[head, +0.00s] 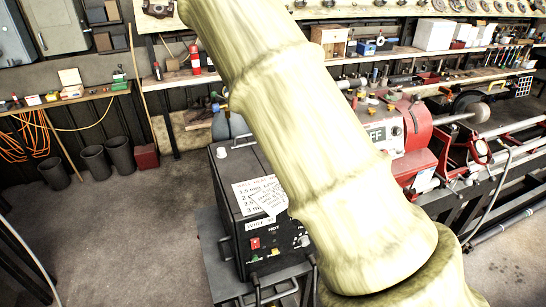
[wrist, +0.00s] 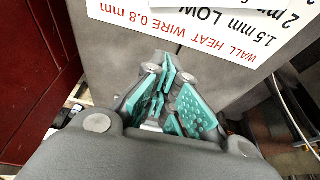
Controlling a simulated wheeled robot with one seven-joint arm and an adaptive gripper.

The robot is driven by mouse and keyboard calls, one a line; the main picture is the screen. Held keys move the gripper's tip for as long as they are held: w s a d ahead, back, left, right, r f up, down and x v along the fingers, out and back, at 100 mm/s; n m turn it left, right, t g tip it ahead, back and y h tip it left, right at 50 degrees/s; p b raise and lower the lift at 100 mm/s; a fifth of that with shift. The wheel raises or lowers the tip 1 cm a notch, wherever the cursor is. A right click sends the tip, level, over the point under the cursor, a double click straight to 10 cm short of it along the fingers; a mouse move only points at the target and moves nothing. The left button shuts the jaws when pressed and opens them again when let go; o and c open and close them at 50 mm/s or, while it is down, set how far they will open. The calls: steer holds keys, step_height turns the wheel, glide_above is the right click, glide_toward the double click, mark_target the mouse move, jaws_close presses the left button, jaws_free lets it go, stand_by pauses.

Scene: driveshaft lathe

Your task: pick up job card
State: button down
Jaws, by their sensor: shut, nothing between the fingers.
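A white sheet with printed wire sizes (head: 246,188) lies on the black control box. A smaller tilted white paper, likely the job card (head: 269,199), overlaps it. In the wrist view the printed sheet (wrist: 200,42) crosses the top, upside down. A white paper edge over it (wrist: 190,4) is cut off by the frame. My gripper (wrist: 172,92) has teal ribbed pads; it is shut and empty, with its fingers just below the printed sheet in the picture. I cannot tell whether they touch the box. In the head view my arm hides the gripper.
The black control box (head: 228,205) has knobs and a red switch on its front. The red lathe (head: 412,125) stands behind my arm at right. Workbenches with tools line the wall. A dark red panel (wrist: 30,70) is at left in the wrist view. Open floor lies at left.

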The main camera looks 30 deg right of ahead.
steer(key=shift+b+x, duration=0.35)
steer(key=shift+x, duration=0.4)
steer(key=shift+w+a+f+b, duration=0.1)
steer(key=shift+w+f+b, duration=0.15)
steer(key=shift+b, duration=0.1)
steer(key=shift+s+f+b, duration=0.15)
steer(key=shift+f+b, duration=0.3)
steer(key=shift+b, duration=0.35)
steer(key=b+x, duration=0.2)
steer(key=b, duration=0.1)
steer(key=shift+w+f, duration=0.3)
steer(key=shift+f, duration=0.05)
steer(key=s+b, duration=0.1)
steer(key=b, duration=0.1)
steer(key=s+b, duration=0.1)
steer(key=s, duration=0.1)
steer(key=shift+s+a+r+b, duration=0.2)
steer(key=shift+a+b, duration=0.15)
steer(key=shift+b, duration=0.05)
steer(key=shift+s+r, duration=0.15)
steer(key=shift+s, duration=0.2)
steer(key=shift+s+a+r+p, duration=0.15)
steer(key=shift+s+p, duration=0.15)
steer(key=shift+s, duration=0.25)
steer(key=shift+s+a+f+p, duration=0.15)
steer(key=shift+s+p, duration=0.15)
steer(key=shift+s, duration=0.25)
steer(key=shift+s+a, duration=0.1)
steer(key=shift+s, duration=0.2)
